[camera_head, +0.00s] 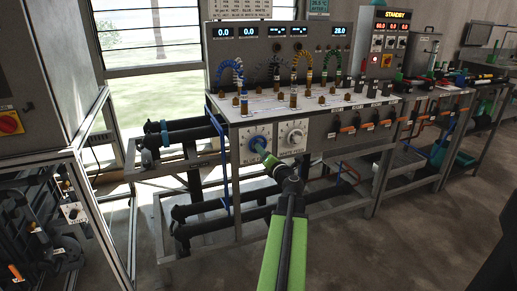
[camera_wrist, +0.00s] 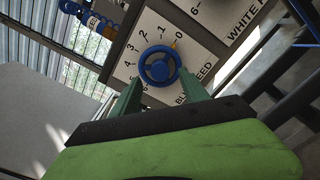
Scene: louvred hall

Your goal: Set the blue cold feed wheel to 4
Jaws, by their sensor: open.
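The blue cold feed wheel (camera_head: 257,143) is on a white dial plate at the left of the bench's front panel. In the wrist view the blue wheel (camera_wrist: 160,66) sits on its plate, with numbers from 0 round to about 6. A small yellow-orange mark at the wheel's upper right edge points near the 0. My gripper (camera_head: 267,158) is just in front of the wheel, at its lower right in the head view. In the wrist view the green fingers of my gripper (camera_wrist: 160,78) are apart, one on each side of the wheel's lower part. Contact cannot be told.
The white feed dial (camera_head: 293,135) is just right of the blue one. Coloured hoses and brass fittings (camera_head: 293,98) stand on the bench top. Dark pipes (camera_head: 187,135) run left of the panel. A row of orange-handled valves (camera_head: 372,120) is to the right. Open floor lies in front.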

